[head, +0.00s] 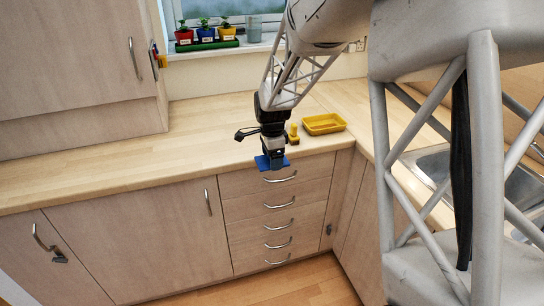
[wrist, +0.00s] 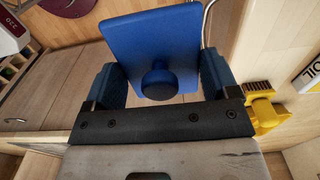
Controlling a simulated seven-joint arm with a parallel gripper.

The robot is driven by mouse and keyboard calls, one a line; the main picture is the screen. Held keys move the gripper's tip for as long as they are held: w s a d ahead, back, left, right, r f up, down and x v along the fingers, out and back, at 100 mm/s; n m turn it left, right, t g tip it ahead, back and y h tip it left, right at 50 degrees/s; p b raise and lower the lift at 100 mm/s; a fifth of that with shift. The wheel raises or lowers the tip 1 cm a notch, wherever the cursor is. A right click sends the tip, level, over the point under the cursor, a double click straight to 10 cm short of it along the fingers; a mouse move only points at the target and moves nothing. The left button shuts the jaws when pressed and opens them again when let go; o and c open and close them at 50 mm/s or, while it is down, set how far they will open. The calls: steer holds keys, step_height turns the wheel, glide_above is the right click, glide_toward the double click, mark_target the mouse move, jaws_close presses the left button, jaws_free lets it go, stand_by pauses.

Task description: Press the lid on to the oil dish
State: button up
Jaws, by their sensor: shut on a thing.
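A flat blue lid (head: 262,162) with a round knob hangs from my gripper (head: 273,158) near the counter's front edge, above the drawers in the picture. In the wrist view the lid (wrist: 150,40) is tilted, with its knob between the two fingers of my gripper (wrist: 160,82). The fingers are shut on the lid; the exact contact is partly hidden. A shallow yellow dish (head: 324,124), which seems to be the oil dish, sits open on the counter to the right, apart from the lid. A white label reading OIL (wrist: 311,72) shows at the wrist view's right edge.
A yellow brush (head: 293,134) stands on the counter between my gripper and the dish; it also shows in the wrist view (wrist: 264,108). Potted plants (head: 205,32) line the windowsill. A sink (head: 432,165) is at the right. The counter left of my gripper is clear.

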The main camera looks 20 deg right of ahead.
steer(key=shift+w, duration=0.1)
steer(key=shift+m, duration=0.4)
steer(key=w+d+r, duration=0.1)
steer(key=w+d, duration=0.2)
steer(key=w, duration=0.6)
steer(key=w+d+r, duration=0.2)
steer(key=w+d, duration=0.1)
steer(key=w, duration=0.6)
steer(key=w+d+r, duration=0.2)
steer(key=w+d, duration=0.1)
steer(key=w, duration=0.6)
steer(key=shift+w+d, duration=0.15)
steer(key=shift+d, duration=0.05)
steer(key=shift+f, duration=0.2)
steer(key=shift+f, duration=3)
steer(key=shift+f, duration=0.2)
steer(key=o, duration=0.8)
steer(key=shift+r, duration=0.15)
